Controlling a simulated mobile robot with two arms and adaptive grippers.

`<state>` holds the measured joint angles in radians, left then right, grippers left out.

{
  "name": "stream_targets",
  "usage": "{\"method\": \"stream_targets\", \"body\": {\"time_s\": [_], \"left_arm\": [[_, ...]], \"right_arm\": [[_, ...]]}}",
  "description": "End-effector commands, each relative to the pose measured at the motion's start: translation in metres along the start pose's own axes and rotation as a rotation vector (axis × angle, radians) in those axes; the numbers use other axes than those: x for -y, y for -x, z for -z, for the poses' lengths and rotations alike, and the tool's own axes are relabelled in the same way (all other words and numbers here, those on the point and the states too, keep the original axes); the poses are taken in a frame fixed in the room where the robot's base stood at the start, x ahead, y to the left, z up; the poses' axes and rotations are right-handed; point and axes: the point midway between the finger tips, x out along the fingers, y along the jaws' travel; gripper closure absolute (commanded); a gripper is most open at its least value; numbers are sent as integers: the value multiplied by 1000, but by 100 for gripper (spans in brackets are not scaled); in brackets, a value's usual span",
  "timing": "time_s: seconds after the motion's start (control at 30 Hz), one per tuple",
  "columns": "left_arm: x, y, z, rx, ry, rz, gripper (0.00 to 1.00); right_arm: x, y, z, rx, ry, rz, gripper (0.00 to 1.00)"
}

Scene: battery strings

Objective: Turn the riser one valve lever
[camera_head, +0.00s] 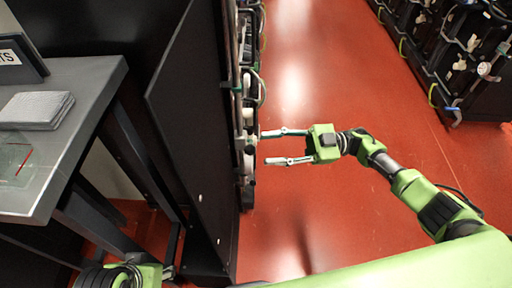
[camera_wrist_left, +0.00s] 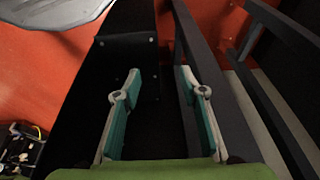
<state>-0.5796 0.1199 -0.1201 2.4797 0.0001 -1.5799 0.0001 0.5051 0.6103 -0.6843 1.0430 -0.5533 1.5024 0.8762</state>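My right gripper (camera_head: 266,148) is open, its two fingers pointing left at the side of a tall black rack. Its fingertips are close to white fittings (camera_head: 249,145) on a vertical run of pipes there; I cannot tell whether they touch. Nothing shows between the fingers. A green curved hose or handle (camera_head: 263,90) stands out higher on the same run. I cannot tell which of these small parts is the riser one valve lever. My left gripper (camera_wrist_left: 160,82) is open and empty in the left wrist view, near black panels and a dark frame.
A black rack panel (camera_head: 193,120) stands just left of the pipes. A grey table (camera_head: 95,85) with a stack of paper (camera_head: 36,110) is at left. Another equipment rack (camera_head: 440,50) is at upper right. The red floor (camera_head: 310,80) between is clear.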

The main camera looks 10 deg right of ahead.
Motion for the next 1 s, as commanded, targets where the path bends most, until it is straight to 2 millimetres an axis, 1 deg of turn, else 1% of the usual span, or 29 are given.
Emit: {"method": "stream_targets", "body": {"time_s": [0.03, 0.1, 0.2, 0.3, 0.43, 0.7, 0.77, 0.8, 0.83, 0.87, 0.97, 1.0], "left_arm": [[0, 0, 0, 0, 0, 0, 62], [0, 0, 0, 0, 0, 0, 62], [0, 0, 0, 0, 0, 0, 62], [0, 0, 0, 0, 0, 0, 62], [0, 0, 0, 0, 0, 0, 62], [0, 0, 0, 0, 0, 0, 62], [0, 0, 0, -3, 0, 0, 62], [0, -1, 3, -12, -1, 0, 62], [-1, -2, 7, -27, -1, -1, 62], [-1, -4, 12, -48, -2, -2, 62], [-5, -8, 44, -173, -6, -8, 62], [-7, -8, 62, -247, -9, -12, 62]], "right_arm": [[-1, 12, 0, 3, 1, -3, 62], [-1, 26, -1, 4, -1, -3, 62], [-1, 43, 0, 2, 1, -2, 62], [-1, 53, 0, 1, 1, -1, 62], [0, 60, 0, 0, 0, -1, 62], [0, 61, 0, -1, 1, 0, 62], [0, 61, 0, -1, 3, -1, 78], [1, 60, -1, -3, 12, -2, 88], [2, 60, -2, -5, 26, -5, 96], [4, 60, -4, -8, 44, -9, 100], [12, 57, -12, -23, 162, -34, 100], [16, 56, -16, -30, 231, -48, 100]]}}
